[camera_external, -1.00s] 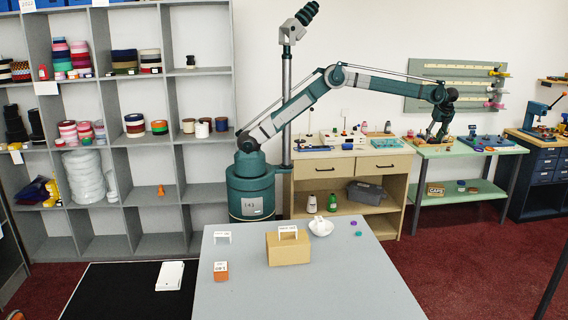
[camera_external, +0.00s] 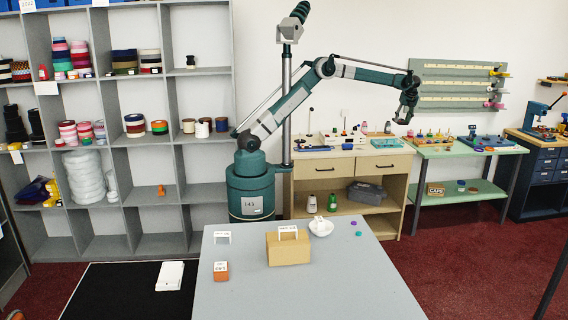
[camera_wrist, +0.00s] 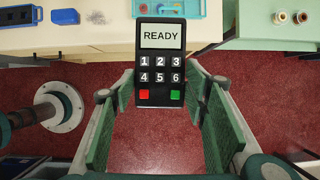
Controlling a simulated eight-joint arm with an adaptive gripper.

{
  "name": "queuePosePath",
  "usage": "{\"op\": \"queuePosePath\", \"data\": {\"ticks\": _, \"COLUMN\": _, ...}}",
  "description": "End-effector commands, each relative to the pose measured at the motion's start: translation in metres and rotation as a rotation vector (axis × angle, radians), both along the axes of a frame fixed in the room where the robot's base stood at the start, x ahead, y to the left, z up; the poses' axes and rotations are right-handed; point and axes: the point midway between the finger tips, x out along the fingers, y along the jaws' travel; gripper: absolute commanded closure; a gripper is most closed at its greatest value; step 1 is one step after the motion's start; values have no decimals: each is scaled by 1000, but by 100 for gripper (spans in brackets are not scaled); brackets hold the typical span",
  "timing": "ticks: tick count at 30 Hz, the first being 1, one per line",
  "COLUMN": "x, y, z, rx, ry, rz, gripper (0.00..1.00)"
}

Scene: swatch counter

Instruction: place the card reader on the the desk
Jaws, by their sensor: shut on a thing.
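The card reader (camera_wrist: 160,62) is black with a pale screen reading READY, number keys and a red and a green key. In the wrist view it sits between the green finger pads of my gripper (camera_wrist: 160,100), which is shut on it. In the external view my gripper (camera_external: 404,114) hangs in the air near the gap between the wooden cabinet and the green table; the reader cannot be made out there. A grey-topped desk (camera_external: 320,290) stands in the foreground, well away from my gripper.
The wooden cabinet (camera_external: 350,163) and green table (camera_external: 470,150) carry tools. A pegboard (camera_external: 455,85) hangs behind.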

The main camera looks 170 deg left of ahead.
Motion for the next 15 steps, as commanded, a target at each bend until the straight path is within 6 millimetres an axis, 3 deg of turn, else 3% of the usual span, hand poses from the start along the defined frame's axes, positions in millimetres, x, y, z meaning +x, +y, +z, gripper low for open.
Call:
{"op": "queuePosePath", "data": {"ticks": 1, "x": -21, "y": -8, "z": -2, "rx": 0, "ry": 0, "rz": 9, "gripper": 75}}
{"op": "queuePosePath", "data": {"ticks": 3, "x": -46, "y": -17, "z": -4, "rx": 0, "ry": 0, "rz": 14, "gripper": 75}}
{"op": "queuePosePath", "data": {"ticks": 15, "x": -178, "y": -92, "z": -33, "rx": 1, "ry": 0, "rz": 73, "gripper": 75}}
